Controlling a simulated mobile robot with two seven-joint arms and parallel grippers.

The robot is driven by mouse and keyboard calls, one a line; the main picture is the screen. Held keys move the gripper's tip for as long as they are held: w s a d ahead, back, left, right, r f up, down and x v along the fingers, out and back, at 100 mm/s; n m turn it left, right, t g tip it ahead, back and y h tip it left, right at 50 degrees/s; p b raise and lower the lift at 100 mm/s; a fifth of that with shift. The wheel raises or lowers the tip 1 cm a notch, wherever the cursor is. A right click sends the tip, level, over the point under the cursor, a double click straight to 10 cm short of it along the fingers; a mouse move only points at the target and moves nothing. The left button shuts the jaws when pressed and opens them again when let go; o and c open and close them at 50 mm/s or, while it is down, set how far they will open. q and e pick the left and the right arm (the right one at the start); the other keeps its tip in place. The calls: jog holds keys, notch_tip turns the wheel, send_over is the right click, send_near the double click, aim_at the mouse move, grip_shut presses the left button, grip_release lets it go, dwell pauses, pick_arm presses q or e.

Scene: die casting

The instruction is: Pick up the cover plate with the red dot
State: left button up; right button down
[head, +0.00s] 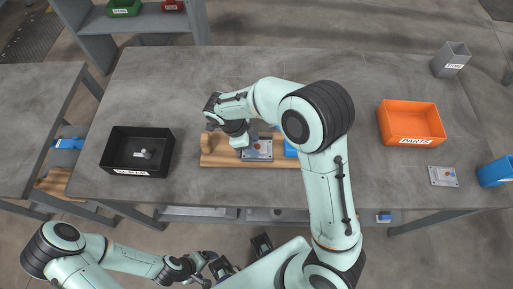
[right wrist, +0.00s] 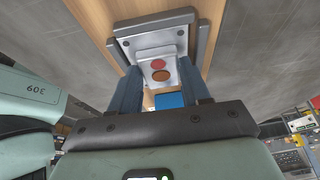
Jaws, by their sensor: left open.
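A silver cover plate with a red dot (head: 257,148) lies on a wooden fixture board (head: 218,158) near the table's front middle. In the right wrist view the silver piece (right wrist: 151,51) shows a red spot and a brown spot below it, inside a grey frame. My right gripper (head: 243,136) reaches down over this plate from behind. Its two dark blue fingers (right wrist: 163,66) stand on either side of the spotted piece; whether they press on it I cannot tell. My left gripper (head: 213,264) is open and low in front of the table, away from the plate.
A second silver plate with an orange-red spot (head: 443,176) lies at the table's right. An orange parts bin (head: 411,112), a black bin (head: 112,150), a grey container (head: 451,59) and a blue bin (head: 496,172) stand around. The table's back middle is clear.

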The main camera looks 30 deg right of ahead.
jog(key=shift+s+d+f, duration=0.2)
jog(key=shift+d+f, duration=0.1)
jog(key=shift+f, duration=0.3)
jog(key=shift+r, duration=0.15)
